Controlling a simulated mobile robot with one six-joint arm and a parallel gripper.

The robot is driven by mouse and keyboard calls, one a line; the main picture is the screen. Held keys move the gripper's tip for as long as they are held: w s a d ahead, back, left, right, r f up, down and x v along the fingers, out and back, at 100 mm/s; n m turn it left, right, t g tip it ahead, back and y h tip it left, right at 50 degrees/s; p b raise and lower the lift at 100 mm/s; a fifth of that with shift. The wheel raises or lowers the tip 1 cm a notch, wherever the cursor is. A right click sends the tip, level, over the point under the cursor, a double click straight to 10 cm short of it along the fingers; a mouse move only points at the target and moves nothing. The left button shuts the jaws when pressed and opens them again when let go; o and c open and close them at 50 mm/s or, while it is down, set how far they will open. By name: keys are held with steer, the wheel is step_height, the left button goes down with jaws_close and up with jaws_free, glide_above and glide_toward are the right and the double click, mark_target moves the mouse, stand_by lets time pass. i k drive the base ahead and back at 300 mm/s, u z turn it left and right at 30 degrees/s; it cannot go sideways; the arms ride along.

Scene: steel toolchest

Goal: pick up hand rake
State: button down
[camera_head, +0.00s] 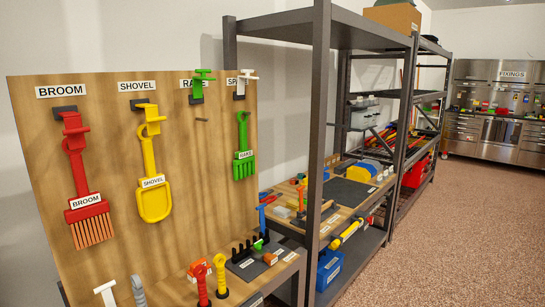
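A green hand rake (244,147) with a white RAKE tag shows near the right edge of the upright wooden board (100,250). Its tines point down. It appears to be against the board, below and right of the RAKE sign; what supports it cannot be told. A separate green T-shaped handle (203,74) overlaps the RAKE sign, above a dark hook (196,99). My gripper is not in view.
A red broom (75,160) and yellow shovel (153,195) hang left on the board. Below stand red (200,282) and yellow (220,272) handles and a black rack (250,265). Steel shelving (320,140) adjoins on the right. The speckled floor (450,230) at right is clear.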

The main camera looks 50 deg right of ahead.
mark_target(244, 166)
steer(key=u, duration=0.6)
steer(key=k, duration=0.1)
steer(key=z, duration=1.85)
steer(key=k, duration=0.95)
steer(key=u, duration=0.15)
steer(key=i, duration=0.95)
steer(key=z, duration=0.05)
